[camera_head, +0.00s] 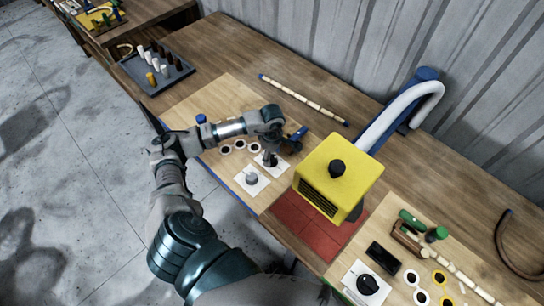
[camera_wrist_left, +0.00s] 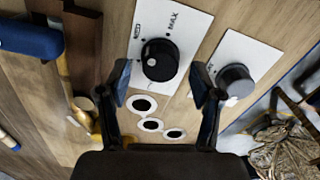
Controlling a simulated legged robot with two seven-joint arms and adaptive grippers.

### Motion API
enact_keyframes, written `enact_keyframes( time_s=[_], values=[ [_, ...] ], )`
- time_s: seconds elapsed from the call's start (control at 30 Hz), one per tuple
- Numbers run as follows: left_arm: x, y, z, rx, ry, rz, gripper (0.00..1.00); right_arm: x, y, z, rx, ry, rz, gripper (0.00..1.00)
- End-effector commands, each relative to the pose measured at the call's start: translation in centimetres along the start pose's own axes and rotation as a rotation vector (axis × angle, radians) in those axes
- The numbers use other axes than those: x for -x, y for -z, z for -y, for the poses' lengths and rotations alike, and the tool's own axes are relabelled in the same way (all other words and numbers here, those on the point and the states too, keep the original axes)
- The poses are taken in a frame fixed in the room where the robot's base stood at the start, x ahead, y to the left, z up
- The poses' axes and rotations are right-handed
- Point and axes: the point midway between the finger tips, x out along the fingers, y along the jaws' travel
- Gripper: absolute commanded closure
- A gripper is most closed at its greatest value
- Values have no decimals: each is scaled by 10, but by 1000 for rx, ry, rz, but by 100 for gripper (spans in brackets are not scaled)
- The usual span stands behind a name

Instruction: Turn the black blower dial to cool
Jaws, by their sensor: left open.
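A black dial (camera_wrist_left: 160,60) on a white plate (camera_wrist_left: 184,22) marked MAX shows in the left wrist view. A grey dial (camera_wrist_left: 236,82) on another white plate stands to its right; it also shows in the head view (camera_head: 251,179). My left gripper (camera_wrist_left: 160,84) is open, with its fingertips apart on either side below the black dial in the picture. In the head view my left gripper (camera_head: 270,158) hangs over the black dial's plate and partly hides it. Contact with the dial cannot be told. My right gripper is not in view.
A yellow box (camera_head: 345,165) with a black knob on top and a white hose (camera_head: 400,115) stands right of my left gripper. Another black dial (camera_head: 367,284) is at lower right. A segmented rod (camera_head: 303,99) lies behind. A dark tray (camera_head: 157,70) with pegs is at upper left.

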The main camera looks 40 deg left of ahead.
Motion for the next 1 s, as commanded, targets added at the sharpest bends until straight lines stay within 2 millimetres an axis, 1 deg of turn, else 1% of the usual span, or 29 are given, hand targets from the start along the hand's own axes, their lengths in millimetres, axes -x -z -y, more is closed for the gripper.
enact_keyframes(
  time_s=[0.03, 0.17, 0.43, 0.47, 0.5, 0.57, 0.6, 0.7, 1.0],
  values=[
    [-5, 0, 0, 0, 1, 1, 35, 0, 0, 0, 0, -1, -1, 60],
    [-14, 0, 0, -1, 1, 1, 35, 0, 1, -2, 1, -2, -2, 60],
    [-16, 0, 0, -1, 0, 1, 35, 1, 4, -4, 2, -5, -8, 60],
    [-16, 0, 0, -1, 0, 1, 37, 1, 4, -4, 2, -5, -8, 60],
    [-16, 0, 0, -1, 0, 1, 47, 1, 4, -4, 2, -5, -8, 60],
    [-15, 0, 0, -1, 0, 1, 62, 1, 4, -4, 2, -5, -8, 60],
    [-15, 0, 0, -1, 0, 1, 72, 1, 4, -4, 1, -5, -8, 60],
    [-15, 0, 0, -1, -1, 1, 95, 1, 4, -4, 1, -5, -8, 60],
    [-15, 1, -1, 28, -2, 1, 95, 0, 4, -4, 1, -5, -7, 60]
  ],
)
